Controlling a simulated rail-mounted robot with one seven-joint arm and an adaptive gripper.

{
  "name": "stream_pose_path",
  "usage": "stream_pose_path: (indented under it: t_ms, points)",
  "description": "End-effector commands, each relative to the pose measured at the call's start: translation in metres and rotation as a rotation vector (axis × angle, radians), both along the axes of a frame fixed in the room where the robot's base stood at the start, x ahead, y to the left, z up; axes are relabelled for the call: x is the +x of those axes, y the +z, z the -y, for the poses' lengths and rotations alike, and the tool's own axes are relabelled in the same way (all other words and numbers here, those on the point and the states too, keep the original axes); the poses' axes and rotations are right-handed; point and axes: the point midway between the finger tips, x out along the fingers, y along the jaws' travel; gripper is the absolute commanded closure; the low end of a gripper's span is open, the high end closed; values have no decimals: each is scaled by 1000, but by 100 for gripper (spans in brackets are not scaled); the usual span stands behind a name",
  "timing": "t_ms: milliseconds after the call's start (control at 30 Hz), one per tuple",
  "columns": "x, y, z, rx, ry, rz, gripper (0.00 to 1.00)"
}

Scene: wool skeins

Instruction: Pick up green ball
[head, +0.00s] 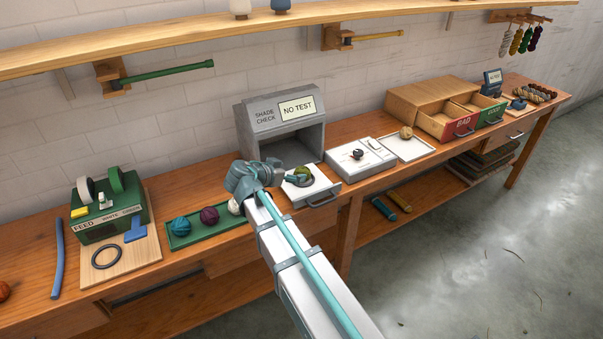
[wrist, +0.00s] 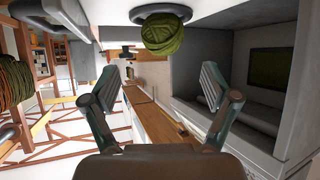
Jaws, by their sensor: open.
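An olive-green wool ball (head: 303,173) sits on the white pull-out tray (head: 318,187) in front of the grey shade-check box (head: 266,122). In the wrist view the green ball (wrist: 163,32) shows at the top middle, beyond the fingertips and whole. My gripper (head: 291,179) is beside the ball, on its near left side in the head view. In the wrist view my gripper (wrist: 159,82) has its two fingers spread wide with nothing between them. The ball appears apart from both fingers. My arm hides part of the tray's left side in the head view.
A green tray (head: 217,236) holds teal, plum and whitish balls to the left. A feed machine (head: 110,208) stands further left. To the right are a white scale (head: 360,160), a white tray with a tan ball (head: 406,133), and red and green drawers (head: 447,123).

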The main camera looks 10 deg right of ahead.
Motion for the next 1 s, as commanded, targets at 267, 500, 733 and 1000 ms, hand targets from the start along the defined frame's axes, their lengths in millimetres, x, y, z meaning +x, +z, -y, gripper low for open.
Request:
stream_pose_path:
  t_ms: [267,500,733,1000]
  points:
    - [14,-8,12,0,0,-2,14]
    - [33,-23,32,-1,0,-1,14]
    - [36,-27,36,0,2,1,14]
    - [36,-27,35,0,2,0,49]
